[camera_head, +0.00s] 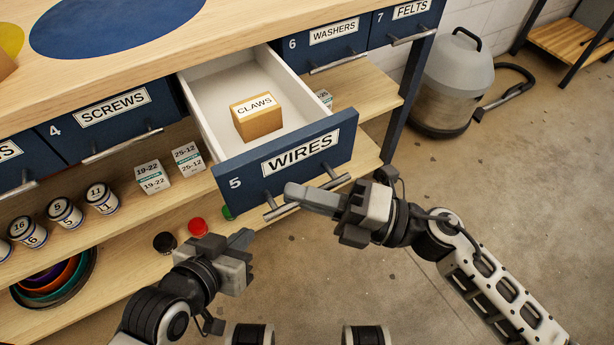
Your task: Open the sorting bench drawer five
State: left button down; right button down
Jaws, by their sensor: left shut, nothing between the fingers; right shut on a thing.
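Drawer five (230,172), with a blue front labelled WIRES, is pulled well out from the bench. Inside it sits a small brown box (262,124) labelled CLAWS. The drawer's bar handle (335,181) runs across the lower part of the front. My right gripper (294,195) is at the handle, its fingers shut on the bar near the middle. My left gripper (246,240) is shut and empty, below and to the left of the handle, apart from the drawer.
Neighbouring drawers four (70,144), six (345,50) and seven (425,18) are closed. Shelves below hold cans (66,212), small boxes (188,158) and nested bowls (55,285). A grey vacuum (455,75) stands right of the bench. The floor (480,180) before it is clear.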

jog(key=shift+d, duration=0.1)
pick_arm(q)
jog(key=shift+d, duration=0.1)
pick_arm(e)
jog(key=c, duration=1.5)
grip_release()
jog(key=shift+s+d, duration=0.1)
